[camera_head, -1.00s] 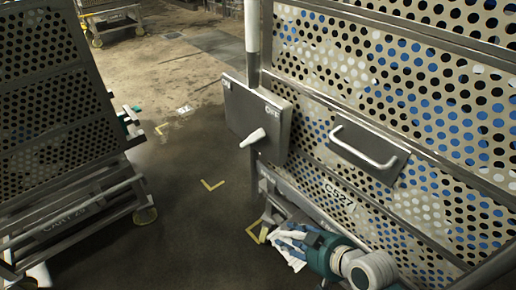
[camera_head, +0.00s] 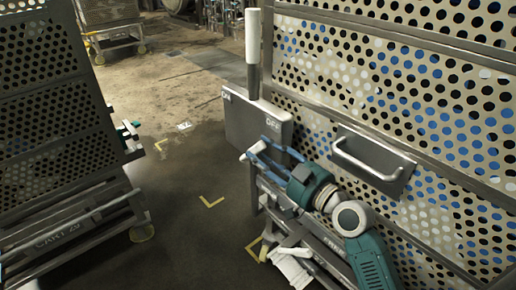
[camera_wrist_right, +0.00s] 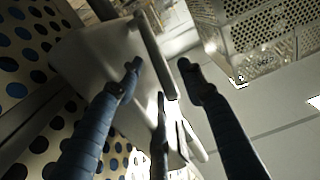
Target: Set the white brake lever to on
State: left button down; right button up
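In the right wrist view the fingers (camera_wrist_right: 160,70) are apart, with the plate (camera_wrist_right: 95,60) behind. Pale bars show between and below them; contact with the lever cannot be told.
A perforated cart (camera_head: 400,90) with a protruding handle (camera_head: 370,155) stands close on the right. A white-topped post (camera_head: 252,40) rises behind the plate. Another perforated cart (camera_head: 45,100) stands at the left. Between them is clear floor (camera_head: 180,215) with yellow corner marks.

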aim_at(256, 145)
jog(key=shift+x, duration=1.35)
grip_shut()
jog(key=p, duration=0.3)
jog(key=shift+w+a+r+g, duration=0.15)
jog(key=shift+r+g, duration=0.15)
jog(key=shift+r, duration=0.05)
pick_arm(q)
notch_tip(256, 145, down, 18)
jog(key=g+p, duration=0.1)
jog(key=p, duration=0.1)
jog(key=shift+s+d+r, duration=0.15)
jog(key=shift+s+r, duration=0.1)
jog(key=shift+s, duration=0.05)
pick_arm(e)
jog(key=shift+w+a+g+h, duration=0.2)
jog(key=shift+g+h, duration=0.1)
jog(key=shift+h, duration=0.1)
